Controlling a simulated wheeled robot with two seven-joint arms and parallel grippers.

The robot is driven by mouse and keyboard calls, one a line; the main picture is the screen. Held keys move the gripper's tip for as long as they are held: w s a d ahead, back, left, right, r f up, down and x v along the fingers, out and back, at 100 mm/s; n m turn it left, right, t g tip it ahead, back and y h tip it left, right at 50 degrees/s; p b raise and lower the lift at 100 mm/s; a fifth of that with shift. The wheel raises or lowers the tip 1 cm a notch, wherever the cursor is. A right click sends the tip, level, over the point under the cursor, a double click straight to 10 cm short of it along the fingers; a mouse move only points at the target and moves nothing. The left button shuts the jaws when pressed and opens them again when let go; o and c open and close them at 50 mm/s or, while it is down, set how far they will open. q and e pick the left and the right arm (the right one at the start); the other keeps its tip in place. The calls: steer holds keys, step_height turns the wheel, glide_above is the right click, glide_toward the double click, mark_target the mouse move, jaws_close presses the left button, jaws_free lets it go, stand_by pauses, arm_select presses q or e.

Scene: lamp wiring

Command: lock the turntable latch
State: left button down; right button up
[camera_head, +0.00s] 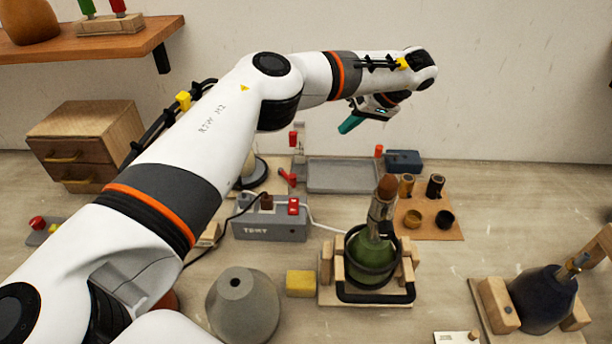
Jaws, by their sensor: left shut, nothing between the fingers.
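My left gripper (350,124) has teal fingers and is shut and empty. It hangs in the air above the back of the table, left of and higher than the green lamp base. The green lamp base (368,262) stands upright in a wooden cradle (326,264), with a black bar (375,297) across its front. A metal neck with a brown top rises from it. I cannot tell which part is the turntable latch. A small red lever (287,178) is beside the grey tray, below the gripper. My right gripper is not in view.
A grey tray (345,176) is at the back. A grey test box (270,223) with a red switch, a yellow block (301,283) and a grey cone-shaped shade (243,306) stand left of the cradle.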

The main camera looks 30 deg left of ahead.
arm_select(q)
step_height(320, 180, down, 8)
steer(key=b, duration=0.7)
steer(key=shift+a+r, duration=0.1)
steer(key=shift+a, duration=0.05)
steer(key=p, duration=0.2)
glide_toward(287, 175)
steer(key=d+f, duration=0.1)
steer(key=w+f, duration=0.1)
steer(key=f, duration=0.1)
steer(key=w+d+f, duration=0.1)
steer(key=shift+w+d+f, duration=0.1)
steer(key=shift+d+f, duration=0.15)
steer(key=shift+d, duration=0.05)
steer(key=shift+s+a+r+p, duration=0.1)
steer(key=shift+s+a+p, duration=0.8)
steer(key=shift+s, duration=0.2)
steer(key=shift+s+a, duration=0.25)
steer(key=shift+s, duration=0.15)
